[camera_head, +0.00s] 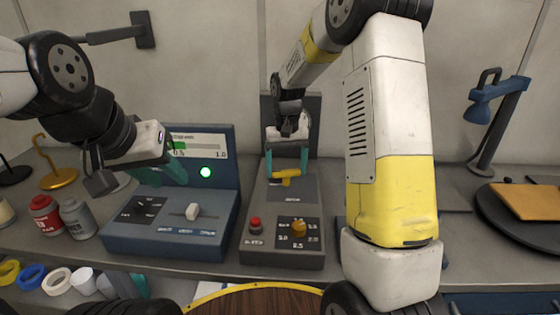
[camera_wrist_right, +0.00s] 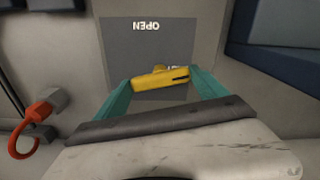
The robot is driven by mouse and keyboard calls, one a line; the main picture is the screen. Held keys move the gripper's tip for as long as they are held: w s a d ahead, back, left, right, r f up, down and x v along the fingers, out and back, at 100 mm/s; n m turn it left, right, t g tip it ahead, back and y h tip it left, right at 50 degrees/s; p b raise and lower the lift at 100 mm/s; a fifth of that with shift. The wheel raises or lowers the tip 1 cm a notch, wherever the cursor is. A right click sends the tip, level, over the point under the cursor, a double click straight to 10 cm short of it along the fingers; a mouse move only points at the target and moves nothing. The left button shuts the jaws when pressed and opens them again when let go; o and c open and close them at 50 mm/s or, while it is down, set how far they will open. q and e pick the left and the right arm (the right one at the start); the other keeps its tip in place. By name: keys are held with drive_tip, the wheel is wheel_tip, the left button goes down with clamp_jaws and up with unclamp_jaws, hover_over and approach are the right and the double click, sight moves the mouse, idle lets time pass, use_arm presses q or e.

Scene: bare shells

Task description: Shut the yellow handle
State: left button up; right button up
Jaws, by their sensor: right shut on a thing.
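The yellow handle (camera_head: 285,175) is on the sloped top of the grey box (camera_head: 252,228) at the middle of the bench. In the right wrist view the handle (camera_wrist_right: 160,79) lies crosswise, slightly tilted, on a grey panel with an upside-down "OPEN" label. My right gripper (camera_head: 287,168) reaches down over it. Its teal fingers (camera_wrist_right: 164,88) are shut on the handle, one at each end. Part of a second label is hidden behind the handle. My left gripper (camera_head: 172,170) hangs above the blue box at left; its finger opening is not clear.
The blue box (camera_head: 115,235) with a white slider and lit green lamp stands left of the grey box. A red button (camera_head: 255,223) and orange knob (camera_head: 299,227) sit below the handle. Cans (camera_head: 46,214) stand at left. A blue lamp (camera_head: 495,100) stands at right.

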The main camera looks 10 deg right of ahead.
sight(286, 170)
drive_tip(key=shift+m, duration=1.3)
drive_tip(key=shift+w+r, duration=0.1)
drive_tip(key=o, duration=1.3)
wheel_tip(286, 170, up, 7)
drive_tip(key=shift+r, duration=0.4)
